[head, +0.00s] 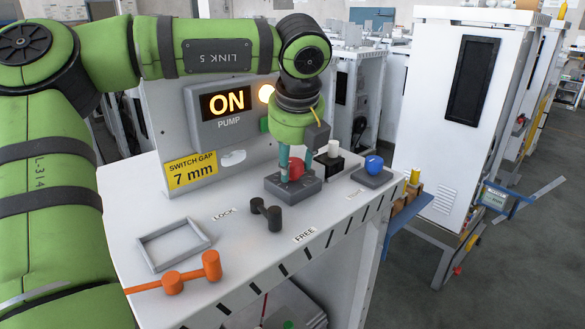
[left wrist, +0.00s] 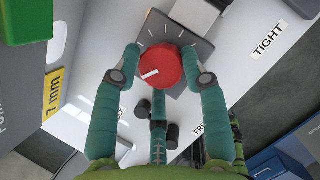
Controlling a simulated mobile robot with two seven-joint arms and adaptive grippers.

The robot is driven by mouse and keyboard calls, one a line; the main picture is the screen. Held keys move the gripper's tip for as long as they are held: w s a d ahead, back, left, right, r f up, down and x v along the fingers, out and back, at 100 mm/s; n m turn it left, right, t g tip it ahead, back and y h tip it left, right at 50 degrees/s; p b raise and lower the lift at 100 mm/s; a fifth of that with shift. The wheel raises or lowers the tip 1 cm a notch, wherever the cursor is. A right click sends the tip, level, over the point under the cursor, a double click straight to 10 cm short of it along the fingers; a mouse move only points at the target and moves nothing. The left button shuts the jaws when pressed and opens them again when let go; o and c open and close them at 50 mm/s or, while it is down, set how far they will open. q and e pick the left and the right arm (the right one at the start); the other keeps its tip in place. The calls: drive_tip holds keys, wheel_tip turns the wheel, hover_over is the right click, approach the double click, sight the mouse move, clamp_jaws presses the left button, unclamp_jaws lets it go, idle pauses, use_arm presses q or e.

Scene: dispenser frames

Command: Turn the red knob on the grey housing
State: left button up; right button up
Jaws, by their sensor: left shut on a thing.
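The red knob (head: 296,168) sits on the grey housing (head: 292,190) on top of the white cabinet. My left gripper (head: 296,172) reaches down over it from above, with a teal finger on either side. A white line on the knob points to the lower left in that view. Pale tick marks show on the grey housing (left wrist: 196,46) around the knob. My right gripper is not in view.
A blue knob (head: 374,164) and a white-capped black block (head: 328,161) stand close to the right. A dark lever (head: 266,216) lies in front, between LOCK and FREE labels. An orange lever (head: 192,272) and a grey frame (head: 152,260) are nearer. A lit ON panel (head: 226,103) stands behind.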

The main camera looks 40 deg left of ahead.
use_arm(q)
drive_tip(key=shift+w+a+m+t+b, duration=0.1)
drive_tip(key=shift+m+t+b, duration=0.5)
drive_tip(key=shift+m, duration=0.4)
drive_tip(key=shift+r+m+h, duration=0.3)
drive_tip(key=shift+m+h, duration=0.1)
drive_tip(key=shift+m, duration=0.4)
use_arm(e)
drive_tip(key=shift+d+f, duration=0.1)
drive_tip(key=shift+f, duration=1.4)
use_arm(q)
drive_tip(key=o, duration=1.1)
drive_tip(key=shift+c, duration=0.2)
drive_tip(key=shift+w+f, duration=0.2)
drive_tip(key=shift+f, duration=0.05)
drive_tip(key=v, duration=1.2)
drive_tip(key=shift+w+a+r, duration=0.1)
